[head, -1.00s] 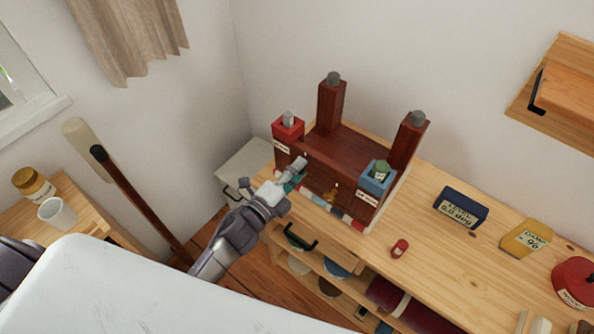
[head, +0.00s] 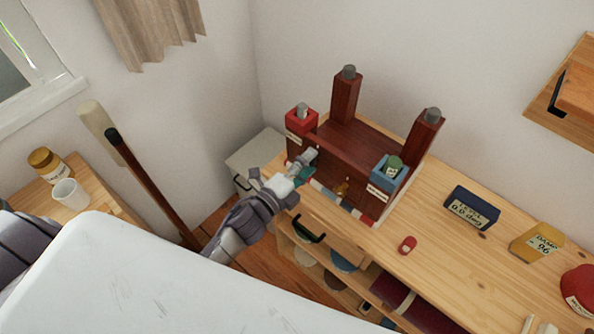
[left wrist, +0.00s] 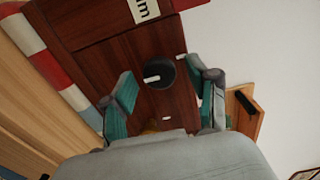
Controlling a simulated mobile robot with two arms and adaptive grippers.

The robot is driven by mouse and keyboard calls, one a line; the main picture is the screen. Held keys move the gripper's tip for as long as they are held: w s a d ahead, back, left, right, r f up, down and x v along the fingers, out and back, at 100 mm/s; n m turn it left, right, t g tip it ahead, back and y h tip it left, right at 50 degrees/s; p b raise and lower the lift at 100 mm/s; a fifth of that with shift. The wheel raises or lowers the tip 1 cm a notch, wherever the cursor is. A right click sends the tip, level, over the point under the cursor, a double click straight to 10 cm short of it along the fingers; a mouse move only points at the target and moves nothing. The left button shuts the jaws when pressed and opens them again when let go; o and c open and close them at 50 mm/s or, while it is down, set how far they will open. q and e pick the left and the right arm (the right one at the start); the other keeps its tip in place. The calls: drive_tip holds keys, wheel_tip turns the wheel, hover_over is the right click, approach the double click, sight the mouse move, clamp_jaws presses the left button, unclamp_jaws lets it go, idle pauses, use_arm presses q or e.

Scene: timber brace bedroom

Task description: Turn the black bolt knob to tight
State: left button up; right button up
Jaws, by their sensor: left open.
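The black bolt knob (left wrist: 165,72) is a round dark knob with a white pointer line on the dark red wooden frame, seen in the left wrist view. The line points left in that view, and small white marks sit on the wood around the knob. My left gripper (left wrist: 162,92) is open, its teal-padded fingers on either side of the knob, with visible gaps. In the head view my left gripper (head: 306,164) is at the frame's (head: 348,157) front left, and the knob is hidden behind it. My right gripper is not in view.
A red box (head: 301,121) and a blue box (head: 388,172) sit on the frame's front corners. A brass piece (head: 342,189) is on its front. A small red cylinder (head: 408,245), a dark blue block (head: 472,208) and a yellow block (head: 538,242) stand on the bench to the right.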

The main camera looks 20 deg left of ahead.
use_arm(q)
drive_tip(key=v, duration=1.1)
drive_tip(key=shift+s, duration=0.35)
drive_tip(key=s+a+f+n+g+y, duration=0.1)
drive_tip(key=s+f+n+g+y, duration=0.2)
drive_tip(key=f, duration=0.7)
drive_tip(key=s+a+f+n+g, duration=0.2)
drive_tip(key=f+n, duration=0.2)
drive_tip(key=f, duration=0.5)
drive_tip(key=s+a+f+n+g+y, duration=0.1)
drive_tip(key=s+f+n+g+y, duration=0.2)
drive_tip(key=f, duration=0.7)
drive_tip(key=s+f+n+g, duration=0.4)
drive_tip(key=s+f, duration=0.4)
drive_tip(key=s, duration=0.3)
drive_tip(key=s+f+n+g, duration=0.4)
drive_tip(key=s+f, duration=0.4)
drive_tip(key=s, duration=0.4)
drive_tip(key=shift+s+a+f+n, duration=0.3)
drive_tip(key=shift+a+n, duration=0.1)
drive_tip(key=shift+n, duration=0.5)
